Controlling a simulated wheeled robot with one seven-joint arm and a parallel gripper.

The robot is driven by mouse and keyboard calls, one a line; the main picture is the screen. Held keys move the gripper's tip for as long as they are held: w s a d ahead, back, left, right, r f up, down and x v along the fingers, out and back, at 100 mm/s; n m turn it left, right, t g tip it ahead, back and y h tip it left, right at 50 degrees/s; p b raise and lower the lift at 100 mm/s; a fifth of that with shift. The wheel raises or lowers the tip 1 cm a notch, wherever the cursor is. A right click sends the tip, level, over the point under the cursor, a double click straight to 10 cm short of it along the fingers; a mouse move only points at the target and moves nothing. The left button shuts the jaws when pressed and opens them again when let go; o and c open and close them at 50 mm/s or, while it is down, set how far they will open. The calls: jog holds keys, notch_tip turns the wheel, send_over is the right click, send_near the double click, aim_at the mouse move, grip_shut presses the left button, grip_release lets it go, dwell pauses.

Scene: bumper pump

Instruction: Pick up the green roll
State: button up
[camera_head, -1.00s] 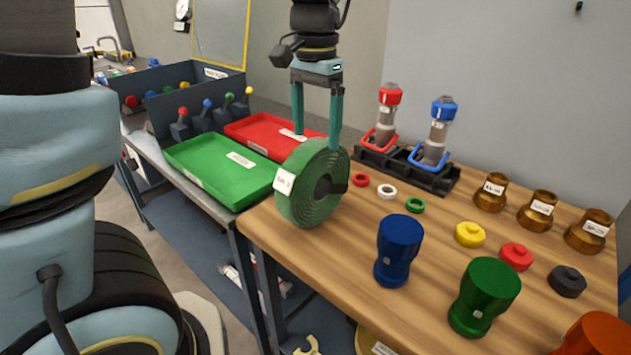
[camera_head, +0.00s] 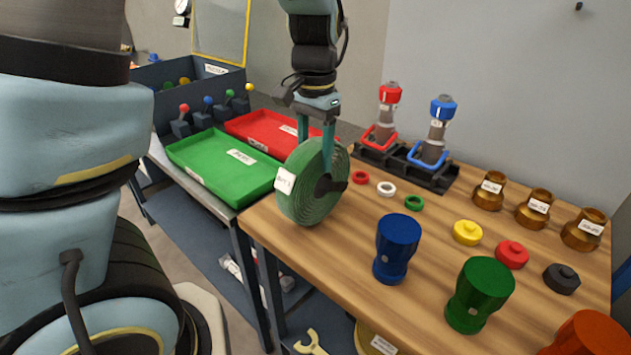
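The green roll (camera_head: 312,190) stands upright on its edge near the left end of the wooden table. It has a dark hub and a white label on its left side. My gripper (camera_head: 316,150) is above it, pointing down, with its two teal fingers spread apart. The fingers straddle the top of the roll: the right finger shows in front of its face, and the left finger's tip is hidden behind the roll. Contact between fingers and roll cannot be made out.
Green tray (camera_head: 215,172) and red tray (camera_head: 262,135) lie left of the roll. Blue (camera_head: 398,245) and green (camera_head: 480,292) cylindrical parts stand in front right. Small rings (camera_head: 386,188) lie right of the roll. A black rack (camera_head: 400,170) holds red- and blue-topped pumps behind.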

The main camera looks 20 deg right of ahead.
grip_shut()
jog(key=shift+r, duration=0.15)
dwell(0.6)
